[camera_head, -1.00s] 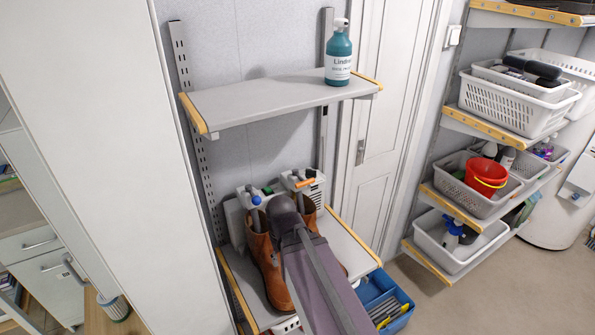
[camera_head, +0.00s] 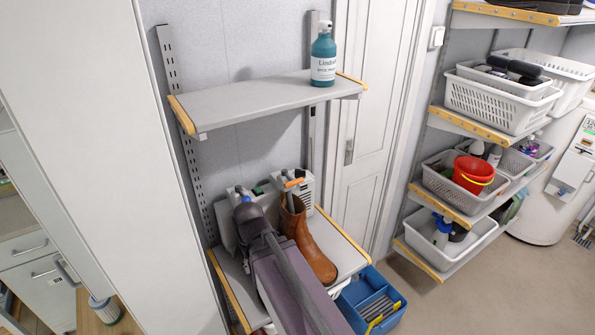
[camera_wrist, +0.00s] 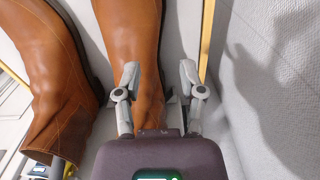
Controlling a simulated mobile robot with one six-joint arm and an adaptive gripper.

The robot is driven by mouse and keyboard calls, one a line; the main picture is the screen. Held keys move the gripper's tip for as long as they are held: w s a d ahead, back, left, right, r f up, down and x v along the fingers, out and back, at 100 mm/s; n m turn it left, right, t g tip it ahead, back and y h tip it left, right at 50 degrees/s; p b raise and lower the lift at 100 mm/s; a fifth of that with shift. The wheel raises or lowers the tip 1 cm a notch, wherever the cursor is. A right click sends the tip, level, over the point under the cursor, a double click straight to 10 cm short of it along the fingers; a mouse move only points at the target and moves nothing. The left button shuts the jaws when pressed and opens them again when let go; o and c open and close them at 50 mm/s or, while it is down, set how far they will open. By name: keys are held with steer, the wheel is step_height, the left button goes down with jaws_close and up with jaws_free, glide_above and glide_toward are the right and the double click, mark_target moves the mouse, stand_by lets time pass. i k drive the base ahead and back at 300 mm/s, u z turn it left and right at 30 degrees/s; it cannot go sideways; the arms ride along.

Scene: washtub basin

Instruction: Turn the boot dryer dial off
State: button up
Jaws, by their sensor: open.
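The pale grey boot dryer (camera_head: 306,187) stands at the back of the lower shelf, against the wall. Small green, blue and orange parts show near its top; I cannot make out which part is the dial. A brown boot (camera_head: 317,255) stands in front of the dryer's right side. My arm covers the left boot in the head view. The wrist view shows both boots, one (camera_wrist: 125,35) just beyond my gripper and one (camera_wrist: 50,70) to its left. My gripper (camera_wrist: 160,77) is open and empty, its fingers apart; I cannot tell whether it touches the boot.
The upper shelf (camera_head: 250,100) overhangs the dryer and holds a teal bottle (camera_head: 324,55). A tall white panel (camera_head: 130,150) stands close on the left. A blue crate (camera_head: 371,300) sits below right. Shelves with baskets (camera_head: 500,100) stand farther right, with open floor before them.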

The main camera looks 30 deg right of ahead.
mark_target(299, 173)
steer(key=u, duration=0.1)
steer(key=k, duration=1.05)
steer(key=z, duration=0.5)
steer(key=i, duration=1)
steer(key=z, duration=0.05)
